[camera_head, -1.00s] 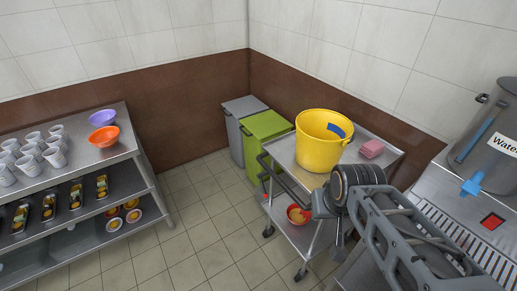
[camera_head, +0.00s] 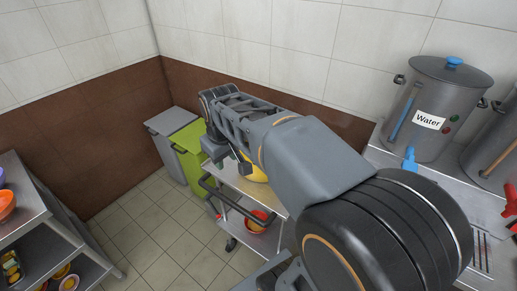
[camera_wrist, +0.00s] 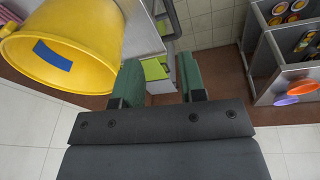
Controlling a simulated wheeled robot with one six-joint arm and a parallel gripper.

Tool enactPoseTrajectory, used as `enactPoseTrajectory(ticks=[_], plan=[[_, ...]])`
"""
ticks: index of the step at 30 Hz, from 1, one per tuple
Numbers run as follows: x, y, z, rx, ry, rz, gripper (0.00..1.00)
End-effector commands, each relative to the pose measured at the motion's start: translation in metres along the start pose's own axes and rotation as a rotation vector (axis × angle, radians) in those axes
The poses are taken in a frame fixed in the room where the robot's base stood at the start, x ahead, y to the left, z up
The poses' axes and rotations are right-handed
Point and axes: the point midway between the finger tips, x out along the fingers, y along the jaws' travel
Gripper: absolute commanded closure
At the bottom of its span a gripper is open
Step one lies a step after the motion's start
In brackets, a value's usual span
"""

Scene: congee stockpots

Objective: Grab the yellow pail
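The yellow pail (camera_wrist: 88,30) fills the upper left of the wrist view, with its wide rim and a blue patch inside. In the head view my arm hides most of the pail; a small yellow part (camera_head: 255,174) shows above the cart. My gripper (camera_wrist: 160,68) is open, its two green fingers spread with nothing held between them. In the wrist view the pail is to the left of the fingers, outside the gap. I cannot tell whether the left finger touches it.
The metal cart (camera_head: 225,182) carries a red bowl (camera_head: 258,218) on its lower shelf. Green bin (camera_head: 190,160) and grey bin (camera_head: 165,145) stand beside it. A water stockpot (camera_head: 435,110) stands on the right counter. A shelf with bowls (camera_head: 40,235) is at left.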

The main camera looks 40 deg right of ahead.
Motion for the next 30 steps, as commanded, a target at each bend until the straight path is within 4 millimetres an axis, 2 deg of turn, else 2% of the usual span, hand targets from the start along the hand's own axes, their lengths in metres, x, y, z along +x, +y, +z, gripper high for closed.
enactPoseTrajectory(ticks=[1,6,12,17,24,30], plan=[[-0.006,0.017,-0.015,-0.010,-0.028,0.004,0.62],[-0.015,0.066,-0.048,-0.067,-0.108,0.003,0.62],[-0.017,0.101,-0.069,-0.118,-0.165,-0.008,0.62],[-0.005,0.111,-0.072,-0.138,-0.185,-0.015,0.62],[0.037,0.111,-0.065,-0.143,-0.188,-0.017,0.62],[0.061,0.112,-0.061,-0.142,-0.185,-0.015,0.62]])
